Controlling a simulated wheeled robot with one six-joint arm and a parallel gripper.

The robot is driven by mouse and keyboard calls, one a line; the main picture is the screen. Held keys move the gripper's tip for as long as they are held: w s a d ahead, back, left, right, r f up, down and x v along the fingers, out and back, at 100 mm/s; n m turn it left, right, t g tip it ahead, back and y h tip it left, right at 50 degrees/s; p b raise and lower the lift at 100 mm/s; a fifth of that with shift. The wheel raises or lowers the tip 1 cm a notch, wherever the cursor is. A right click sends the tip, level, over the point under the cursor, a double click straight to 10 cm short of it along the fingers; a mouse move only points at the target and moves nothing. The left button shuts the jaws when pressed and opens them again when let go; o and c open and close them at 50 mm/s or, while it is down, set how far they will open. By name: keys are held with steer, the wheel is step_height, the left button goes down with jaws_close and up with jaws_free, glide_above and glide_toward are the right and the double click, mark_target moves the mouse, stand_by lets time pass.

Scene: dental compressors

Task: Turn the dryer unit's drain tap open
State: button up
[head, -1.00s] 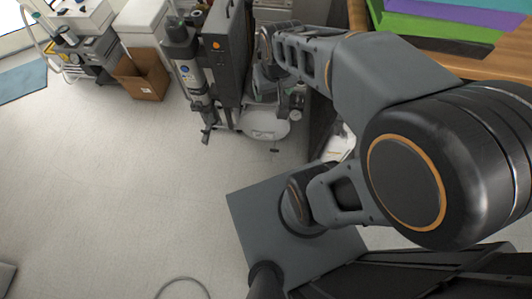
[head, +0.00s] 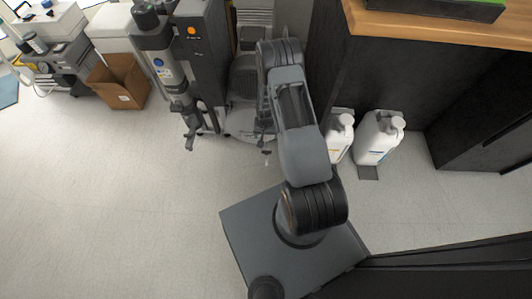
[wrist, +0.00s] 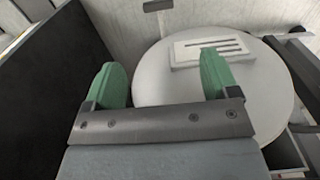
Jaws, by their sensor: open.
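In the head view, the dryer unit (head: 167,68) looks to be the upright grey cylinder with a blue label, beside a tall dark cabinet (head: 207,62). A small dark fitting (head: 190,138) sticks out at its foot; I cannot tell whether it is the drain tap. My gripper (wrist: 160,76) shows in the wrist view with its two green fingers wide apart and nothing between them. Beyond the fingers is a pale round surface (wrist: 165,85) with a slotted white plate (wrist: 212,47) on it. No tap can be made out there. In the head view my arm hides most of the gripper.
A dark flat panel (wrist: 55,85) stands close at the left in the wrist view. In the head view, white jugs (head: 378,138) stand under a wooden-topped bench (head: 440,28) at the right. An open cardboard box (head: 120,82) is at the left. The floor in front is clear.

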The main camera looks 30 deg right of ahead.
mark_target(266, 152)
step_height(266, 152, down, 15)
steer(key=b, duration=0.5)
steer(key=shift+s+r+b, duration=0.15)
steer(key=shift+b, duration=0.15)
steer(key=c, duration=0.9)
